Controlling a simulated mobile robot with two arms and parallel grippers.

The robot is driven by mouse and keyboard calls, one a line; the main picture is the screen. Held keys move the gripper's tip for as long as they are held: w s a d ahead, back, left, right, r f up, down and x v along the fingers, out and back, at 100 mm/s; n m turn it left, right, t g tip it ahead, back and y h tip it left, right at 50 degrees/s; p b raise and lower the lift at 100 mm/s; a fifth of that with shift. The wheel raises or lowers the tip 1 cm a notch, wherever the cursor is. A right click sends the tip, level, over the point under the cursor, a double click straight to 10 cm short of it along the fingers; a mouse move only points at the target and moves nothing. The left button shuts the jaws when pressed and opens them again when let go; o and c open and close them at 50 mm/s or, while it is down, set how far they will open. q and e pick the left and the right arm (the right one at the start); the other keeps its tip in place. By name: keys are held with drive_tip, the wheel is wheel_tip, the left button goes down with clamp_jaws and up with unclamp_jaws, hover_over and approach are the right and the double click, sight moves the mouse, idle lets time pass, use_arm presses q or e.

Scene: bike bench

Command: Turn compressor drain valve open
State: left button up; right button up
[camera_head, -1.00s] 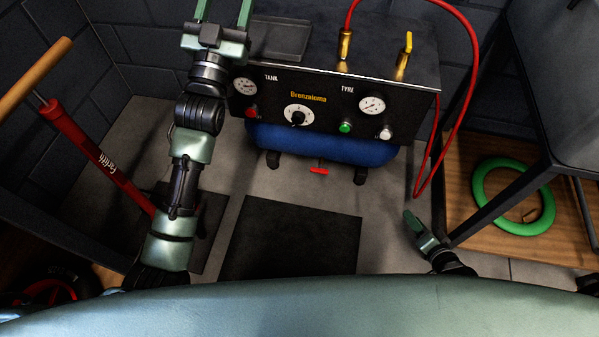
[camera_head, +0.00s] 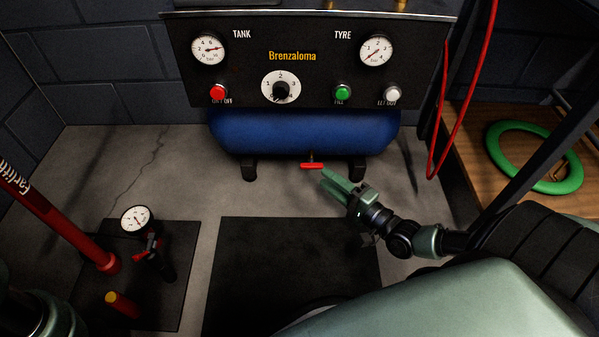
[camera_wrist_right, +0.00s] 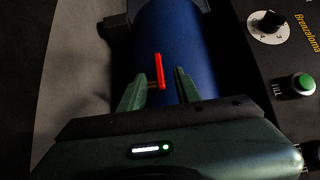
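The red drain valve handle (camera_head: 312,166) sits under the blue compressor tank (camera_head: 300,135), its bar lying roughly level in the head view. My right gripper (camera_head: 327,178) is just below and to the right of the handle, fingers pointing at it. In the right wrist view the red handle (camera_wrist_right: 159,70) stands between the two fingertips of the open right gripper (camera_wrist_right: 160,88), with a gap to the right finger; contact with the left one is unclear. At the lower left of the head view only a dark part of my left arm shows; its gripper is out of view.
The black control panel (camera_head: 310,75) with gauges and buttons is above the tank. A red hose (camera_head: 462,100) hangs at right near a green ring (camera_head: 535,157) on a wooden board. A red pump (camera_head: 50,215) and gauge (camera_head: 137,219) stand at left. A dark mat (camera_head: 290,275) lies in front.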

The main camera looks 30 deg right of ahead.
sight(314, 168)
drive_tip(key=b+x, duration=0.1)
drive_tip(key=x, duration=0.1)
drive_tip(key=b+x, duration=0.1)
drive_tip(key=x, duration=0.1)
drive_tip(key=b+x, duration=0.1)
drive_tip(key=x, duration=0.1)
drive_tip(key=shift+w+d+f, duration=0.1)
drive_tip(key=shift+w+d, duration=0.1)
drive_tip(key=shift+w+a+b, duration=0.1)
drive_tip(key=shift+w+b, duration=0.25)
drive_tip(key=shift+b, duration=0.05)
clamp_jaws()
